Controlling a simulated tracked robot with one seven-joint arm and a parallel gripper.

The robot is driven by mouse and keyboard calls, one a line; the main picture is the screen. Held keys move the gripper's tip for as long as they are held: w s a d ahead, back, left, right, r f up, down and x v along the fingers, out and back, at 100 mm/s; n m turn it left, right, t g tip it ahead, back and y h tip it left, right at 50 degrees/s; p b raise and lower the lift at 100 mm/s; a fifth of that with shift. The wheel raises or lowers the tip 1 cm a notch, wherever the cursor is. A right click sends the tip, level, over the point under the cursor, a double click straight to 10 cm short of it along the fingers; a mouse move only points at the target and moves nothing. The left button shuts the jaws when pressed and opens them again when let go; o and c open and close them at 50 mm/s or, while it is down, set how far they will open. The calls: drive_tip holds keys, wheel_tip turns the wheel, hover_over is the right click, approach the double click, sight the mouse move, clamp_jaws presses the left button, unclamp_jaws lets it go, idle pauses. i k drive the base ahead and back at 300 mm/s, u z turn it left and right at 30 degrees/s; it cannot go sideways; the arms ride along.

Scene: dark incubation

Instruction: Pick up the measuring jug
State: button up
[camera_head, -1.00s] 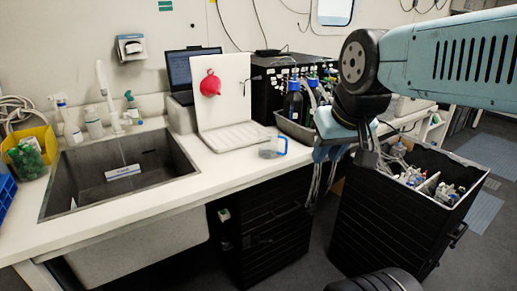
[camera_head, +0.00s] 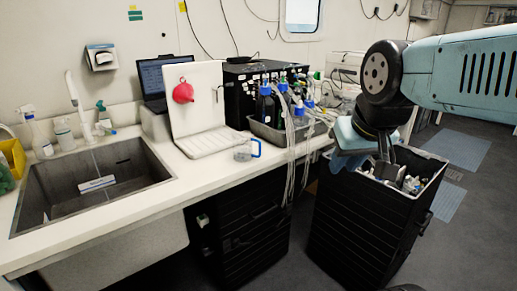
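The measuring jug (camera_head: 243,151) is small and clear with a blue handle on its right side. It stands upright on the white counter, in front of the grey tray and to the right of the white draining board. My gripper (camera_head: 385,158) hangs at the end of my blue arm, to the right of the jug and apart from it, above the black crate. Its fingers are dark and small in this view, and I cannot make out the gap between them. Nothing is seen held in it.
A grey tray (camera_head: 268,134) of blue-capped bottles stands behind and right of the jug, with tubes hanging over the counter edge. A sink (camera_head: 33,200) lies at left. A tall black crate (camera_head: 352,228) with loose items stands at right. Bare counter (camera_head: 205,176) lies left of the jug.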

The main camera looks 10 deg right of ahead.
sight(241, 141)
drive_tip(key=u, duration=5.2)
drive_tip(key=k, duration=0.55)
drive_tip(key=z, duration=5.85)
